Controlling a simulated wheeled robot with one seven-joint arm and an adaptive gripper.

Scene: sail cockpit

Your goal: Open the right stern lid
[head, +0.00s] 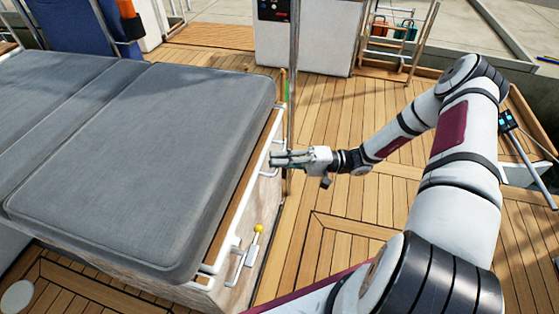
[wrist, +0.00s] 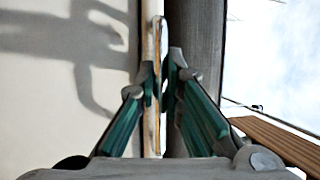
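The grey-cushioned stern lid (head: 140,150) lies flat and closed on its locker in the head view. A white rail (head: 233,215) with handle-like loops runs along its right edge. My gripper (head: 272,158) points left at that edge, at the height of the rail. In the wrist view my gripper's fingers (wrist: 161,85) are close together, with a thin pale upright bar (wrist: 153,140) between them. The bar looks like part of the white rail; exact contact at the tips is hard to see. A lever with a yellow knob (head: 258,229) sits on the locker side, nearer the camera.
Planked deck (head: 345,215) is open to the right of the locker. A thin grey post (head: 292,90) stands just behind my gripper. A white console (head: 305,40) and a small ladder-like frame (head: 395,45) stand at the back.

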